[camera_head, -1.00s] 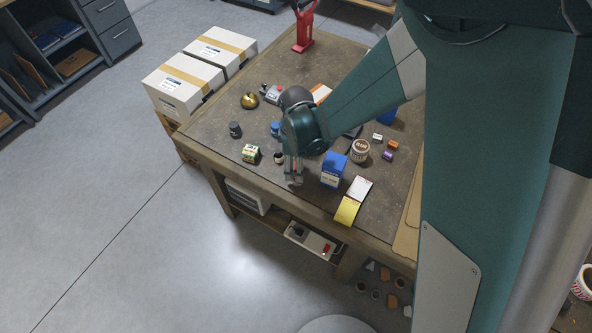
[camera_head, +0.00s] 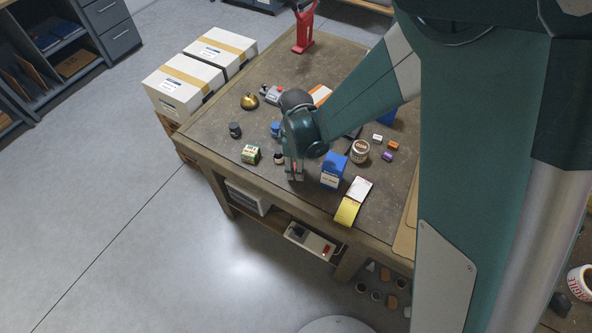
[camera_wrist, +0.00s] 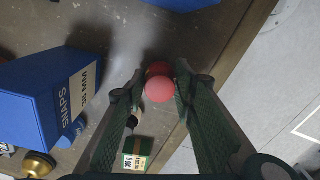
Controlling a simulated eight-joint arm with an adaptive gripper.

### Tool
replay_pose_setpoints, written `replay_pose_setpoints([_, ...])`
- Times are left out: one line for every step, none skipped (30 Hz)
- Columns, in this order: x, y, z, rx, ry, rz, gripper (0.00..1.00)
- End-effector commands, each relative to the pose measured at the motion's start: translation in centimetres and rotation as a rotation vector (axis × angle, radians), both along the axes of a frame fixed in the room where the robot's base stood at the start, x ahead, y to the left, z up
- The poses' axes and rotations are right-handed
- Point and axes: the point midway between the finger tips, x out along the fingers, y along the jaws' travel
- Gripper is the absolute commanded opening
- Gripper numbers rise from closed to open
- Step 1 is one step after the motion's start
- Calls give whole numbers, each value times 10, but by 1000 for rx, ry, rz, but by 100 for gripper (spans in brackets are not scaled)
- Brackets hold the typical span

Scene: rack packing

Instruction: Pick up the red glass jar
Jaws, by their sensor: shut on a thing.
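The red glass jar (camera_wrist: 160,88) shows in the wrist view as a round red lid with a darker red body partly behind it. It sits between the fingertips of my gripper (camera_wrist: 157,97), near the table's edge. The fingers are shut on it. In the head view my gripper (camera_head: 294,172) points down near the front edge of the workbench, left of a blue box. Only a small bit of red shows between the fingers there, and the rest of the jar is hidden.
A blue box (camera_head: 334,171) stands close to the right of my gripper. A small dark-capped jar (camera_head: 279,158) and a green-and-white box (camera_head: 251,154) stand to its left. A round tin (camera_head: 360,151) and yellow notes (camera_head: 347,211) are further right. The workbench edge (camera_wrist: 228,75) is close.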

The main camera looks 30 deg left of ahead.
Motion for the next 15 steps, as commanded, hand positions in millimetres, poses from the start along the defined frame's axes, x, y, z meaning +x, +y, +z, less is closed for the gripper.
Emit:
replay_pose_setpoints([0, 0, 0, 0, 0, 0, 14])
replay_pose_setpoints([0, 0, 0, 0, 0, 0, 14])
replay_pose_setpoints([0, 0, 0, 0, 0, 0, 14])
replay_pose_setpoints([0, 0, 0, 0, 0, 0, 14])
replay_pose_setpoints([0, 0, 0, 0, 0, 0, 14])
replay_pose_setpoints([0, 0, 0, 0, 0, 0, 14])
replay_pose_setpoints([0, 0, 0, 0, 0, 0, 14])
replay_pose_setpoints([0, 0, 1, 0, 0, 0, 14])
replay_pose_setpoints([0, 0, 2, 0, 0, 0, 14])
replay_pose_setpoints([0, 0, 2, 0, 0, 0, 14])
replay_pose_setpoints([0, 0, 4, 0, 0, 0, 14])
replay_pose_setpoints([0, 0, 5, 0, 0, 0, 14])
replay_pose_setpoints([0, 0, 7, 0, 0, 0, 14])
replay_pose_setpoints([0, 0, 9, 0, 0, 0, 14])
replay_pose_setpoints([0, 0, 12, 0, 0, 0, 14])
